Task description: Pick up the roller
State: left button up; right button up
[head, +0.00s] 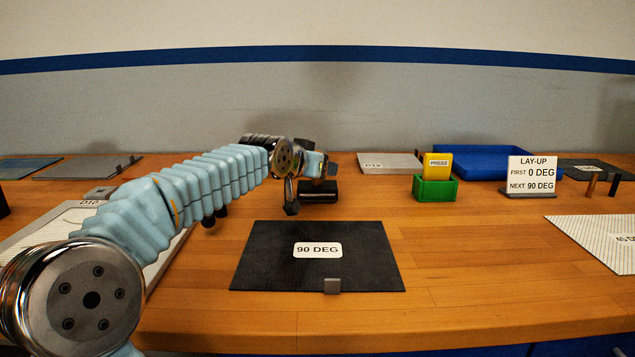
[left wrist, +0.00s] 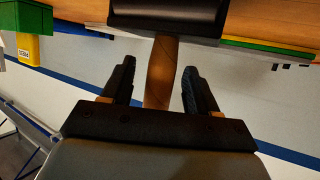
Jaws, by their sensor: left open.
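The roller has a black head (head: 319,192) at the middle back of the table and a wooden handle (left wrist: 161,75). In the left wrist view the handle stands between the two dark fingers of my left gripper (left wrist: 158,70), with the black head (left wrist: 166,16) beyond the fingertips. The gripper is open, with a visible gap on each side of the handle. In the head view my left gripper (head: 308,184) is at the roller and partly hides it. My right gripper is not in view.
A black 90 DEG sheet (head: 318,270) lies in front of the roller. To the right are a green holder (head: 435,190) with a yellow piece (head: 437,164), a blue tray (head: 485,151) and a lay-up sign (head: 531,174). Bare table lies between the black sheet and the right-hand sheet (head: 597,236).

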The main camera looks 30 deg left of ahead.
pick_arm(q)
jog(key=shift+x, duration=0.9)
grip_shut()
